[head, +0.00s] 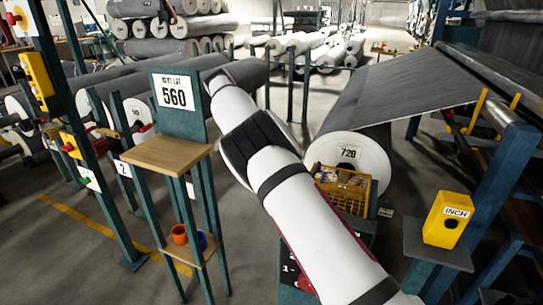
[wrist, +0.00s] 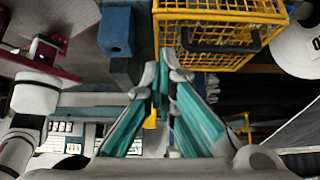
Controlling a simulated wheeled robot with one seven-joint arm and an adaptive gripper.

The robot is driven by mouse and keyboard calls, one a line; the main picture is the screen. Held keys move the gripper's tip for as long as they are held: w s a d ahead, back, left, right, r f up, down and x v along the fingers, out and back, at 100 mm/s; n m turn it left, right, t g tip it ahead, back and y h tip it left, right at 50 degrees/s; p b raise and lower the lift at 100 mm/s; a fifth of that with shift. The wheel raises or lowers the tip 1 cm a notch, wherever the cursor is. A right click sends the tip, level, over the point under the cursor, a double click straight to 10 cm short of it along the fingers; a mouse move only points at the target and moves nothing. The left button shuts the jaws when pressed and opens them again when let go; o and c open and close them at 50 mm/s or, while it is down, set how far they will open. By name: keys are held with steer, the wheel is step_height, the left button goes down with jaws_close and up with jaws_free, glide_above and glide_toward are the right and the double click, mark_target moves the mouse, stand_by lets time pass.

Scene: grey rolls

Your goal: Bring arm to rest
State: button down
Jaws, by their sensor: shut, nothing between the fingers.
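In the wrist view my gripper (wrist: 163,78) has its two teal-padded fingers drawn together at the tips, with nothing between them. In the head view my white arm (head: 290,190) with dark bands crosses the middle of the picture, from the lower right up to the left. Its upper end is beside the sign reading 560 (head: 174,92). My gripper cannot be made out in the head view. In the wrist view a yellow wire crate (wrist: 225,15) is just beyond the fingertips, to the upper right; no contact is visible.
A small wooden-topped stand (head: 166,153) is left of my arm, with an orange cup (head: 179,235) on its lower shelf. A grey roll marked 720 (head: 348,160) and a yellow INCH box (head: 447,220) are to the right. Open floor (head: 95,275) shows at lower left.

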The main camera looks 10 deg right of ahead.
steer(key=s+d+r+n+y, duration=0.3)
steer(key=s+d+r+n, duration=0.15)
steer(key=d+r, duration=0.45)
steer(key=s+d+r+n+t+y, duration=0.1)
steer(key=s+d+r+n+y, duration=0.1)
steer(key=s+r+n, duration=0.3)
steer(key=s+d+r+y, duration=0.1)
steer(key=s+r, duration=0.2)
steer(key=s, duration=0.5)
steer(key=s+f+n+t+y, duration=0.15)
steer(key=s+n, duration=0.65)
steer(key=s, duration=1)
steer(key=s+a+f+n+t, duration=0.25)
steer(key=s+f+n, duration=0.45)
steer(key=s, duration=0.5)
step_height(320, 180, up, 16)
steer(key=t+p, duration=0.3)
steer(key=p, duration=1.1)
steer(key=shift+s+d+f+h+p, duration=0.15)
steer(key=shift+d+f+h+p, duration=0.05)
steer(key=shift+d+h+p, duration=0.2)
